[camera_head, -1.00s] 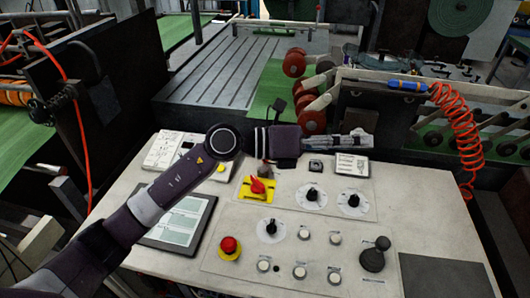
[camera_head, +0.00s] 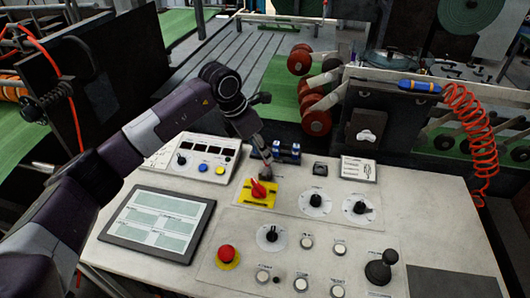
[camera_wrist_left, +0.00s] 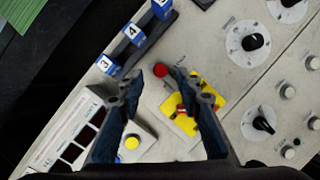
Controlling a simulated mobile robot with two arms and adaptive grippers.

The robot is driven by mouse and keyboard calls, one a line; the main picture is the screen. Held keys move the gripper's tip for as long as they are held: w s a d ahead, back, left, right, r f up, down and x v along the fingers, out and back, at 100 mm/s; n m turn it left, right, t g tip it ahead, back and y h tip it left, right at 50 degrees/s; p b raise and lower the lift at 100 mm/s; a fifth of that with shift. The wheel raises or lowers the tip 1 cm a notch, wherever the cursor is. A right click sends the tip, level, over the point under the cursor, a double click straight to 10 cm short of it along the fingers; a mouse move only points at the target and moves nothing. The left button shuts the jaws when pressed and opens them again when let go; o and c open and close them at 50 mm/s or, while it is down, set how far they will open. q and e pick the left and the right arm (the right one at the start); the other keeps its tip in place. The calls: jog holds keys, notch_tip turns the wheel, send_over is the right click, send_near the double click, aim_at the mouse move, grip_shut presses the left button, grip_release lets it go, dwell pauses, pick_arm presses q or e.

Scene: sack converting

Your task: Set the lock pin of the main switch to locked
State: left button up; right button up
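The main switch (camera_head: 258,190) has a red rotary handle on a yellow plate on the pale console. It also shows in the left wrist view (camera_wrist_left: 185,113), partly covered by a finger. A small red round knob (camera_wrist_left: 160,70) shows beside the yellow plate in the left wrist view. It may be the lock pin, but I cannot tell for sure. My left gripper (camera_head: 266,165) points down just behind the switch. In the wrist view its fingers (camera_wrist_left: 157,84) are apart, with nothing visibly held between them. My right gripper is not in view.
Blue blocks with numbered white faces (camera_wrist_left: 107,65) stand in a dark holder close to the left gripper. Black dials (camera_head: 317,200), a red emergency button (camera_head: 227,254), a joystick (camera_head: 380,268) and a tablet (camera_head: 160,223) surround the switch. Rollers stand behind the console.

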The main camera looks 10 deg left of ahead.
aim_at(266, 168)
pick_arm(q)
jog(key=shift+p+x, duration=0.3)
jog(key=shift+x, duration=1.25)
jog(key=shift+c, duration=0.7)
grip_shut()
